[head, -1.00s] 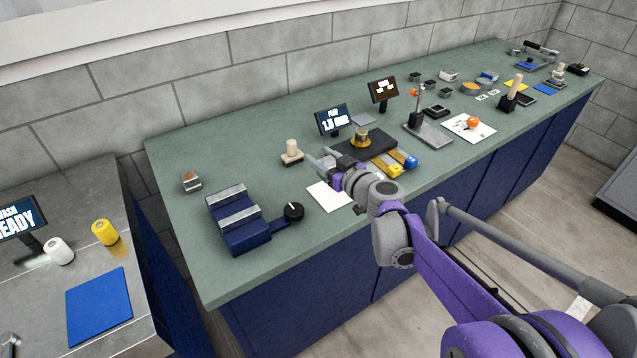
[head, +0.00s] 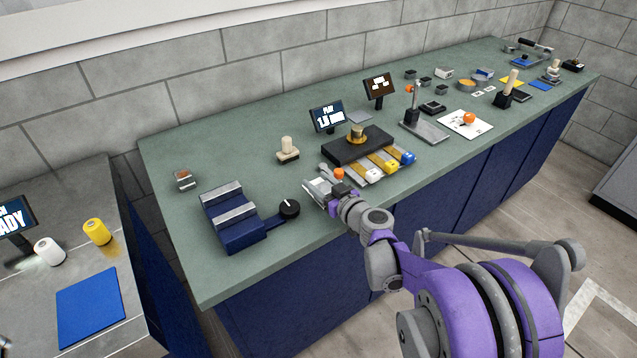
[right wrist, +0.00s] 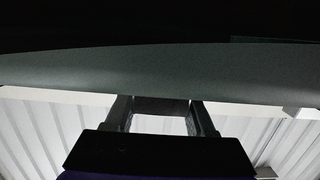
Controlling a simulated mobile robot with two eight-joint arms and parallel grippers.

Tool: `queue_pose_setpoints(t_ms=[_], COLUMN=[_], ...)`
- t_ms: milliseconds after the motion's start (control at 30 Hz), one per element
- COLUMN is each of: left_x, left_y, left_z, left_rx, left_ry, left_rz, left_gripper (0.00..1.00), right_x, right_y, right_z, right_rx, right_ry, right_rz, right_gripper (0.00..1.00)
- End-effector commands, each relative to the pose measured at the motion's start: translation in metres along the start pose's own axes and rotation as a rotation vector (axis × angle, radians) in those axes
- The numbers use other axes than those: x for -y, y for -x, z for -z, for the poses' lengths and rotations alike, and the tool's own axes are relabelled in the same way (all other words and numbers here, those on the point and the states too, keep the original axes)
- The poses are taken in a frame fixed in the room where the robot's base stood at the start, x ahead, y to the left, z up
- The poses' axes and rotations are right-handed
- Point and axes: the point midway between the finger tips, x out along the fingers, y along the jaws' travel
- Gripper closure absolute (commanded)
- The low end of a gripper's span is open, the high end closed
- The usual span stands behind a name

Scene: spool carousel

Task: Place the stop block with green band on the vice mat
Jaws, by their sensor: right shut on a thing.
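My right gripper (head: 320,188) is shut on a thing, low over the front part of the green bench. In the right wrist view a small dark block (right wrist: 161,104) shows between its two fingers. I cannot make out a green band on it. A white mat (head: 308,187) lies beside the blue vice (head: 233,216), mostly hidden beneath the gripper. I cannot tell whether the held block touches the mat. My left gripper is not in view.
The vice's black knob (head: 289,208) is just left of the gripper. A peg on a base (head: 287,149) and a small block (head: 185,180) stand behind. Bench between them is clear.

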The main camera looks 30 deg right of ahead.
Motion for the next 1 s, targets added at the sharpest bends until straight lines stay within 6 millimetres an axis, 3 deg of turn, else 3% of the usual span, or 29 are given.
queue_pose_setpoints(t_ms=[167,200,367,733,867,1000], left_x=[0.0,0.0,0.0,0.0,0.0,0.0], left_y=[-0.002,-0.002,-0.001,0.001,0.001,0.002], left_z=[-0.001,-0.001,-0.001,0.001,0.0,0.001], left_rx=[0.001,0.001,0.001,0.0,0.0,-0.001], left_ry=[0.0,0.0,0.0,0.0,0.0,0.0], left_rz=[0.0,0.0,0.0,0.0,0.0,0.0], left_gripper=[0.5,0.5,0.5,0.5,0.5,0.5], right_x=[0.0,0.0,0.0,0.0,-0.001,-0.001], right_y=[-0.001,-0.001,-0.001,0.002,0.021,0.051], right_z=[-0.003,-0.004,-0.003,0.002,0.001,0.001], right_rx=[0.0,0.0,0.0,0.0,0.0,0.0], right_ry=[-0.001,0.0,0.0,0.0,0.0,0.0], right_rz=[0.0,0.0,0.0,0.0,-0.002,-0.004], right_gripper=[1.0,0.43,0.15,0.15,0.15,0.15])
